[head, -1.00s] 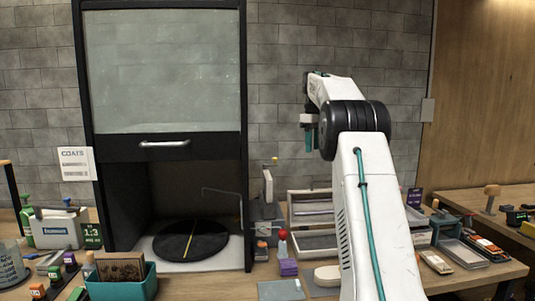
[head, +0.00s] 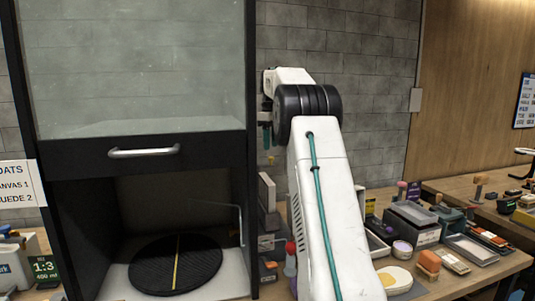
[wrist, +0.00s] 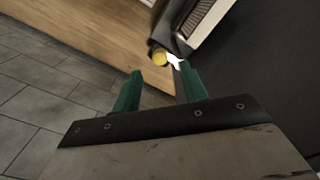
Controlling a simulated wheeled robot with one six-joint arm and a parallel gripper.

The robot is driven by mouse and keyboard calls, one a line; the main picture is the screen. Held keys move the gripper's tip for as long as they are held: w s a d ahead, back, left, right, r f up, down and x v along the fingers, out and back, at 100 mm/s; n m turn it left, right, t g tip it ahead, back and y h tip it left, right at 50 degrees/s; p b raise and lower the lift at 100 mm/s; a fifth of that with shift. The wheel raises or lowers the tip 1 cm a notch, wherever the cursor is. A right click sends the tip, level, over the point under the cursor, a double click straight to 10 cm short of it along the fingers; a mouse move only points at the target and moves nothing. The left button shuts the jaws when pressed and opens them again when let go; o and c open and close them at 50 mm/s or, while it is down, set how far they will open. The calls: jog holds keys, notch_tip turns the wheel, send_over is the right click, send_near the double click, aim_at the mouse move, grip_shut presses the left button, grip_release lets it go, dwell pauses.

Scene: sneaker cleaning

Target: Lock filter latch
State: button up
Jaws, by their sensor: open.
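A small yellow knob (head: 271,160), which looks like the filter latch, sits just above a pale upright filter panel (head: 266,192) on the right side of the black spray booth. In the wrist view the yellow knob (wrist: 159,57) lies just beyond the fingertips, beside a small white part. My gripper (head: 266,135) has teal fingers and points down above the knob in the head view. The gripper also shows in the wrist view (wrist: 160,74), with its fingers apart and nothing between them. I cannot tell the latch's exact position.
The black booth (head: 142,142) with its raised glass and round turntable (head: 176,263) stands close on the left. The bench right of my arm holds a brush (head: 428,262), a grey bin (head: 413,222) and other small items. The grey wall is behind.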

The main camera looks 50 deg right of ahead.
jog(key=shift+f, duration=2.35)
grip_shut()
jog(key=shift+s, duration=0.1)
jog(key=shift+s+a+m, duration=0.3)
jog(key=shift+a+m, duration=0.5)
jog(key=shift+m, duration=1.7)
jog(key=shift+s+a+m, duration=0.3)
jog(key=shift+a+m, duration=0.55)
jog(key=shift+m, duration=1.65)
jog(key=shift+s+a+m, duration=0.3)
jog(key=shift+a+m, duration=0.5)
jog(key=shift+m, duration=1.7)
